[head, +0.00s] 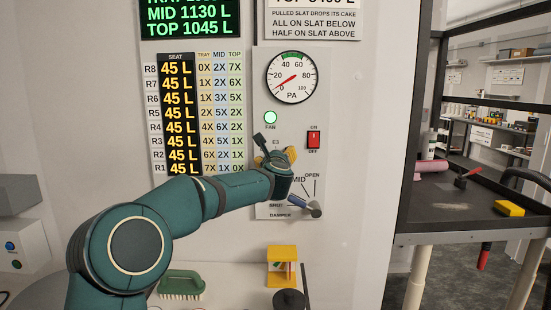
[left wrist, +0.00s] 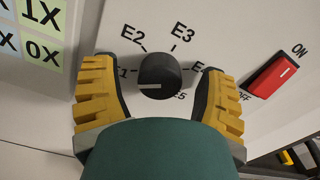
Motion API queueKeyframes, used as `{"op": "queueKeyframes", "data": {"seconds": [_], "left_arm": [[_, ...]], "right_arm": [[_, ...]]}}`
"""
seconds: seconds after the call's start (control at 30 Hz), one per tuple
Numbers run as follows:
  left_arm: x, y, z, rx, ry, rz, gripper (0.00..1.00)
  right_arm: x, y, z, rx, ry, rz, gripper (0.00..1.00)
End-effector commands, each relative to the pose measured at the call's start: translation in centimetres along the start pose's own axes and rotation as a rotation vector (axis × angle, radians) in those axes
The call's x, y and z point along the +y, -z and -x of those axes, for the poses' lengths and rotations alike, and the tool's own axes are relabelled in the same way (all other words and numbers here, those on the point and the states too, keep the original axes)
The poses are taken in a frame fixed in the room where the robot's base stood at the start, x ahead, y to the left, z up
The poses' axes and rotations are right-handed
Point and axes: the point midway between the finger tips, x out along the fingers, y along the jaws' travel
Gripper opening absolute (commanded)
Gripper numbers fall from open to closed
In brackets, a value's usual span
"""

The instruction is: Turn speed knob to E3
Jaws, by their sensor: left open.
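The speed knob (left wrist: 160,75) is black and round, with labels E1 to E5 around it in the left wrist view. Its white line points left in that view, just below the E1 label, and not at E3 (left wrist: 183,32). My left gripper (left wrist: 159,82) is open, with one yellow-and-black finger on each side of the knob. Gaps show between the fingers and the knob. In the head view my left gripper (head: 275,151) is at the panel below the E3 label and hides the knob. My right gripper is not in view.
The red ON/OFF switch (head: 314,139) is right of the gripper, and the damper lever (head: 311,208) is below it. A gauge (head: 292,77) and a lit fan lamp (head: 270,117) are above. A green brush (head: 181,285) and yellow stand (head: 282,266) are below.

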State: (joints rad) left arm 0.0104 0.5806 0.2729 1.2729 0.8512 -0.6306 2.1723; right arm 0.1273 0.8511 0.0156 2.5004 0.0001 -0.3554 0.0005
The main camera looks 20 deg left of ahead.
Motion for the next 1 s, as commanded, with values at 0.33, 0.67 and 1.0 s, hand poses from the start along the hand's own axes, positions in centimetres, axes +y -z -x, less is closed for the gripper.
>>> {"op": "queueKeyframes", "data": {"seconds": [0.33,0.67,1.0], "left_arm": [[-0.01,0.02,0.03,0.0,0.0,0.0,0.04],[-0.01,-0.02,0.03,0.0,0.0,-0.043,0.03],[-0.13,-0.05,0.06,0.0,0.001,-0.271,0.03]], "right_arm": [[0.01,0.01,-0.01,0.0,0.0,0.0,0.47],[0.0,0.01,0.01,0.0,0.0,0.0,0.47],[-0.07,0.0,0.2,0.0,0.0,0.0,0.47]]}}
